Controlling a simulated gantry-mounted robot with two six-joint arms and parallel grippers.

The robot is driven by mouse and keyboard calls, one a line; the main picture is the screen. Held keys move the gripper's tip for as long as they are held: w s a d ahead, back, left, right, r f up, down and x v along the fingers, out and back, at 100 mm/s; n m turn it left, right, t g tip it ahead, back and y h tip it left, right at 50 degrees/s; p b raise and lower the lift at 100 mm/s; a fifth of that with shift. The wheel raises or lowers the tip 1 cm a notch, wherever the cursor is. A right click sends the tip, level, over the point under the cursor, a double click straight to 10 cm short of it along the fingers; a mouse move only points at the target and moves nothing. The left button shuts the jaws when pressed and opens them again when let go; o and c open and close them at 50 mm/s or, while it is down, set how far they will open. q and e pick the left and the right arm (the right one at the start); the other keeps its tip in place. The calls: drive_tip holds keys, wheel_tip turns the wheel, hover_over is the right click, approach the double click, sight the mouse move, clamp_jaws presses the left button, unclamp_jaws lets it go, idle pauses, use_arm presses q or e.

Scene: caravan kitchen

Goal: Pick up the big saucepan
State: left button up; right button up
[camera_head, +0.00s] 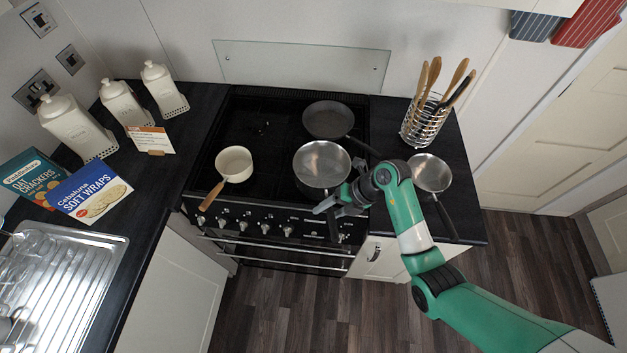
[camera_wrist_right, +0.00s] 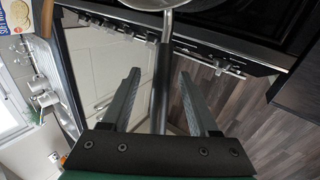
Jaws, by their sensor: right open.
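The big saucepan (camera_head: 322,163) is a steel pan on the front right of the hob, with its dark handle pointing towards the front edge. My right gripper (camera_head: 333,202) is open at the handle, just in front of the pan. In the right wrist view, the pan's rim (camera_wrist_right: 150,4) shows at the top and the handle (camera_wrist_right: 163,75) runs down between the two open fingers. I cannot tell whether the fingers touch it. The gripper hides part of the handle in the head view. My left gripper is not in view.
A small cream pan (camera_head: 234,163) stands left on the hob (camera_head: 265,130). A dark frying pan (camera_head: 328,119) is behind the saucepan, its handle close to it. Another steel pan (camera_head: 430,172) is on the right counter, beside my right arm. A utensil rack (camera_head: 424,124) stands behind that.

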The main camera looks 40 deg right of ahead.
drive_tip(key=shift+d, duration=0.1)
clamp_jaws()
drive_tip(key=shift+r, duration=0.15)
idle(1.1)
